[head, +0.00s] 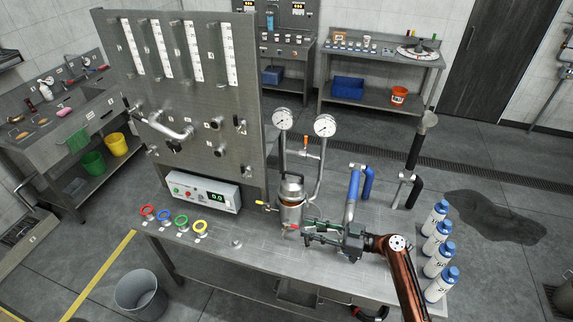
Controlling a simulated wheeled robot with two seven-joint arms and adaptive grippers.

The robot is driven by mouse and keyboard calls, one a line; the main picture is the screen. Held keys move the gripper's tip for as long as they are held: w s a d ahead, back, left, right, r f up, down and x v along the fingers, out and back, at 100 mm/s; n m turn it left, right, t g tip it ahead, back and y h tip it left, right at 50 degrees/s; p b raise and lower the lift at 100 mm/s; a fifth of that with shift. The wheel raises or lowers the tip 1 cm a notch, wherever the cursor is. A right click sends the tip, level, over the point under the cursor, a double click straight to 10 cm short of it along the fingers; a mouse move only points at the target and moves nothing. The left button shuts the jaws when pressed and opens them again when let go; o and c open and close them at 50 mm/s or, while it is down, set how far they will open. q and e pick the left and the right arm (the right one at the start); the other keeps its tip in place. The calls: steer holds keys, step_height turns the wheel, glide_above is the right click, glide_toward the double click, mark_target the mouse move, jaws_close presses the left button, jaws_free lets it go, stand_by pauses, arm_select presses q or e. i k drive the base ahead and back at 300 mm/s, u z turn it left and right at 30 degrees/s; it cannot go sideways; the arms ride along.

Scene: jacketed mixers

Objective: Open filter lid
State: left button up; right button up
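A steel cylindrical vessel (291,214), which looks like the filter, stands on the bench in front of the gauges. Its domed steel top (292,188) sits on it, with an orange-brown band just below. I cannot tell whether the top is fastened. My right gripper (303,232) reaches in from the right, low beside the vessel. Its two dark fingers point left and look spread apart, with nothing visible between them. The tips are close to the vessel's lower part; contact cannot be told. My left gripper is out of view.
Two gauges (283,119) on pipes rise behind the vessel. A yellow-handled valve (263,203) is at its left. Blue-sleeved pipes (354,184) stand close behind my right gripper. Several white bottles (440,257) line the bench's right end. Colored rings (181,222) lie at left; the front middle is mostly clear.

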mark_target(292, 189)
steer(key=i, duration=1.15)
